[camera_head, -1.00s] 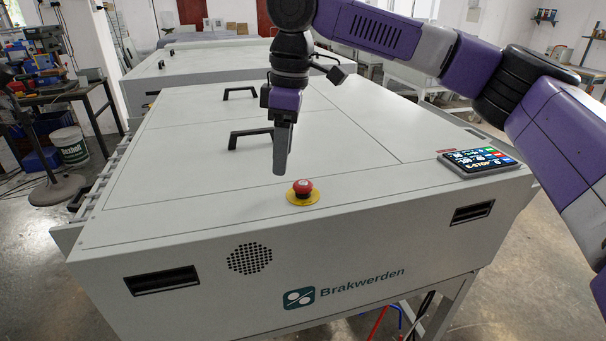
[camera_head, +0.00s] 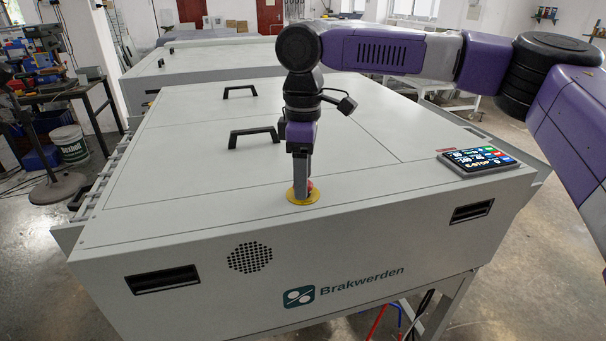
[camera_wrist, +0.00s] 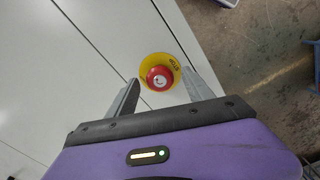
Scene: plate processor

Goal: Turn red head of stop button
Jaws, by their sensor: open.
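The stop button has a red round head (camera_wrist: 159,78) on a yellow disc base (camera_wrist: 173,62), on the front part of the machine's top. In the head view most of the red head (camera_head: 310,185) is hidden behind my gripper, and the yellow base (camera_head: 303,198) shows around it. My gripper (camera_head: 302,190) points down at the button. In the wrist view my gripper (camera_wrist: 163,92) is open, with one finger to each side of the red head. I cannot tell whether the fingers touch it.
The grey machine top (camera_head: 200,165) is flat and mostly clear. Two black handles (camera_head: 254,136) stand on it behind my gripper. A tilted touch screen (camera_head: 478,161) sits at the right edge. A second grey machine (camera_head: 200,62) stands behind.

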